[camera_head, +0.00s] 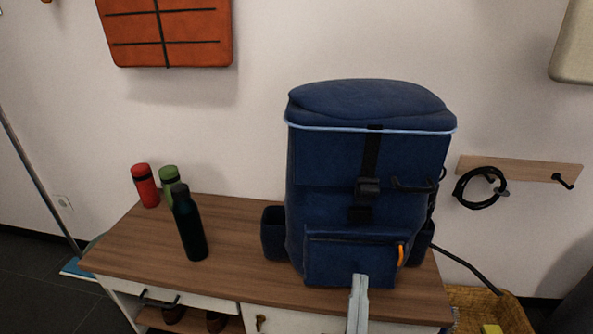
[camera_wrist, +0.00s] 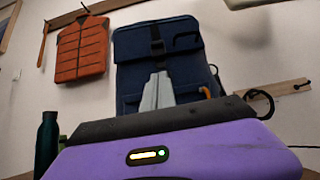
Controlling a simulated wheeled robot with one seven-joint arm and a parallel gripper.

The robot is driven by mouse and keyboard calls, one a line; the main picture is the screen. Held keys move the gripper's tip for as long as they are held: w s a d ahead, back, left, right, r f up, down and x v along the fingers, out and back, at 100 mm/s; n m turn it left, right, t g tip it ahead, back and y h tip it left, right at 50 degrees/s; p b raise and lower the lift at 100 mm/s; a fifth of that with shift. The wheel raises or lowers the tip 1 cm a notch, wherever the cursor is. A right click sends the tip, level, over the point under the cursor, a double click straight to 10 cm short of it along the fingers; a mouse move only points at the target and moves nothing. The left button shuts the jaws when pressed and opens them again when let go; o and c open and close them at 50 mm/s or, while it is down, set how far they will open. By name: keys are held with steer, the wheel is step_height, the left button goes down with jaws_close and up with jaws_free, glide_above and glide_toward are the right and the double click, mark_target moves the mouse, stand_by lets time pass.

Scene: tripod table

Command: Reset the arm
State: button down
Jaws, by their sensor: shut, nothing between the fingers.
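My gripper (camera_head: 360,280) shows as closed light-grey fingers at the bottom centre of the head view, in front of the blue backpack (camera_head: 338,165). In the wrist view the fingers (camera_wrist: 158,76) point up together, with nothing between them, and overlap the backpack (camera_wrist: 186,62). I cannot tell whether the fingertips touch the backpack. The rest of my arm is out of the head view.
The wooden bench (camera_head: 130,240) bears the backpack, a dark bottle (camera_head: 189,225), a red bottle (camera_head: 145,186) and a green bottle (camera_head: 169,176). A hook rail (camera_head: 525,168) with a black coil is on the wall. A wicker basket (camera_head: 505,308) stands right.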

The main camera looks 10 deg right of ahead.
steer(key=s+d+f+m+g+y, duration=0.1)
steer(key=s+f+m+g+y, duration=0.25)
steer(key=s+m, duration=0.7)
steer(key=s+d+f+m+g+y, duration=0.2)
steer(key=s+m+g, duration=0.2)
steer(key=s+m, duration=0.6)
steer(key=s+d+f+m+g+y, duration=0.1)
steer(key=s+f+m+g+y, duration=0.2)
steer(key=s+m, duration=0.75)
step_height(320, 180, up, 36)
steer(key=w+m+p, duration=0.1)
steer(key=p, duration=3.5)
steer(key=shift+w+m, duration=0.3)
steer(key=shift+w, duration=0.05)
steer(key=c, duration=2.2)
jaws_free()
steer(key=shift+d, duration=0.1)
